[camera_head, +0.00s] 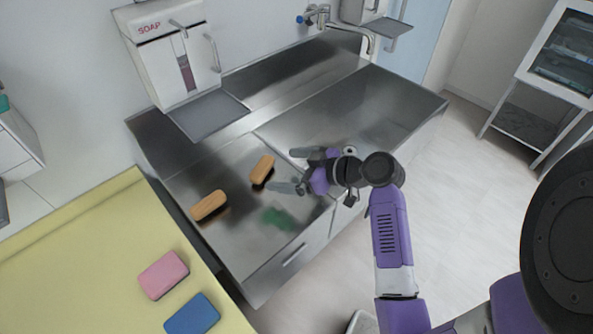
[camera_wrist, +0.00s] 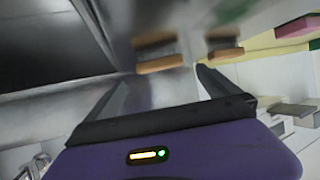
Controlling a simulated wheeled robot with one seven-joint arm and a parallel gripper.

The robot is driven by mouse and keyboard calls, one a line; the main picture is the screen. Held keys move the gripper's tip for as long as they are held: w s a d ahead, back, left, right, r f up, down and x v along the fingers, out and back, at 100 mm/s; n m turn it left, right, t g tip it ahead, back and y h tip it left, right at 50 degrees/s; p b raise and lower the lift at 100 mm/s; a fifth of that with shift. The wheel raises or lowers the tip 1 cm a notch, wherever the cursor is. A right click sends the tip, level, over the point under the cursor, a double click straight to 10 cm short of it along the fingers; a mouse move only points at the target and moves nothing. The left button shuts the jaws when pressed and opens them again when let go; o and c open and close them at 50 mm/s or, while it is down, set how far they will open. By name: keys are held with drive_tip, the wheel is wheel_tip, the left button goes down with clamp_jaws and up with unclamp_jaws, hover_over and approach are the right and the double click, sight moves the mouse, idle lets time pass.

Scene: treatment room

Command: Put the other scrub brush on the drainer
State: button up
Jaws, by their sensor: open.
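Two scrub brushes with orange-tan backs and dark undersides sit on the left part of the steel worktop. The nearer brush to my gripper (camera_head: 263,168) lies just left of the fingers; the other brush (camera_head: 209,205) is farther left, near the yellow pad. My gripper (camera_head: 298,170) is open and empty, its two grey fingers pointing left. In the wrist view, one brush (camera_wrist: 160,64) shows ahead between the fingers and the other brush (camera_wrist: 225,54) shows to the right. I cannot clearly tell a separate drainer from the steel worktop (camera_head: 235,240).
A soap dispenser (camera_head: 168,45) stands behind the worktop, with a tray (camera_head: 208,115) under it. A tap (camera_head: 345,28) is at the back. A pink sponge (camera_head: 164,274) and a blue sponge (camera_head: 192,314) lie on a yellow pad (camera_head: 70,270). A green blur (camera_head: 278,218) shows on the steel.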

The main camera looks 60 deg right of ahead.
drive_tip(key=shift+v, duration=1.55)
